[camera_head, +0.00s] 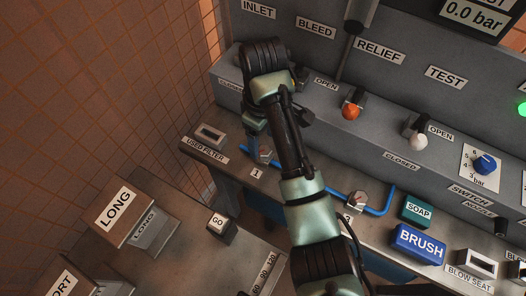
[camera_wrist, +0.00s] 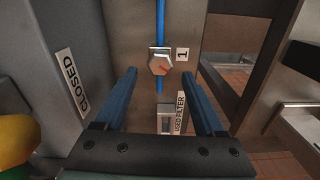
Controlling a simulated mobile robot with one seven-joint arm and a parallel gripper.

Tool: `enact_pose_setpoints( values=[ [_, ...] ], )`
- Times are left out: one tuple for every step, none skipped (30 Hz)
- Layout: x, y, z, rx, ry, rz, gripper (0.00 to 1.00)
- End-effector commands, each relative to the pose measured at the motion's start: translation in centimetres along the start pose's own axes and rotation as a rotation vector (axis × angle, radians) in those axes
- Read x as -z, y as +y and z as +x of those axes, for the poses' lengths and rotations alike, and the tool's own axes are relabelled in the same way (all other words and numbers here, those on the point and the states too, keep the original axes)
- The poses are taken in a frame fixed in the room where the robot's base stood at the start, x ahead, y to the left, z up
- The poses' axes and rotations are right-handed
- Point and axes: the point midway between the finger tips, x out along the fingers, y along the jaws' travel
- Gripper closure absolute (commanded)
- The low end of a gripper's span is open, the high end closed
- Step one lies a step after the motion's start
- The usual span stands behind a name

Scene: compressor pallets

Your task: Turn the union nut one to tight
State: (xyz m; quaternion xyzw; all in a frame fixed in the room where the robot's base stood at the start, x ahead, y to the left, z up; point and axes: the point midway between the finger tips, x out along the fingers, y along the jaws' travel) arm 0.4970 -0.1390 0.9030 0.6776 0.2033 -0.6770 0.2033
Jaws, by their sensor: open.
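Union nut one (camera_wrist: 159,65) is a silver hex nut with a red-orange mark on its face, on a blue pipe (camera_wrist: 160,17) beside the label 1 (camera_wrist: 182,54). My gripper (camera_wrist: 160,74) is open, its two blue fingers apart on either side of the nut in the wrist view. No contact with the nut shows, and I cannot tell the remaining distance. In the head view, nut one (camera_head: 265,153) shows beside my gripper, partly hidden by it. Another nut (camera_head: 356,199) sits further right along the blue pipe, near the label 3.
The USED FILTER box (camera_head: 210,133) stands left of nut one. Orange (camera_head: 351,111) and white (camera_head: 418,141) valve knobs stick out behind. The SOAP (camera_head: 417,209) and BRUSH (camera_head: 420,243) boxes stand to the right.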

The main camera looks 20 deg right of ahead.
Motion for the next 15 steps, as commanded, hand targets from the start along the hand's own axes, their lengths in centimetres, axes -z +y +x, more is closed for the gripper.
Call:
enact_pose_setpoints(
  values=[
    [-0.1, -0.1, 1.4, 0.003, -0.002, 0.0, 0.29],
    [-0.1, -0.1, 1.8, 0.002, -0.002, 0.0, 0.29],
    [-0.1, 0.0, 2.1, 0.002, -0.002, 0.0, 0.29],
    [-0.1, 0.0, 2.4, 0.002, -0.003, 0.001, 0.29],
    [-0.1, 0.0, 2.7, 0.002, -0.003, 0.001, 0.29],
    [-0.1, 0.0, 3.0, 0.001, -0.001, 0.001, 0.29],
    [-0.1, 0.0, 3.2, 0.002, -0.002, 0.001, 0.29],
    [-0.1, 0.0, 3.4, 0.002, -0.002, 0.001, 0.29],
    [-0.1, 0.0, 3.6, 0.002, -0.002, 0.001, 0.29],
    [-0.1, 0.0, 3.7, 0.001, -0.001, 0.001, 0.29],
    [0.0, 0.0, 3.8, 0.001, -0.001, 0.001, 0.29],
    [0.0, 0.0, 3.9, 0.001, -0.001, 0.001, 0.29],
    [0.0, 0.0, 3.9, 0.0, -0.001, 0.0, 0.29],
    [0.0, 0.0, 3.9, 0.0, 0.0, 0.0, 0.29],
    [0.0, 0.0, 3.9, 0.0, 0.0, 0.0, 0.29]
  ],
)
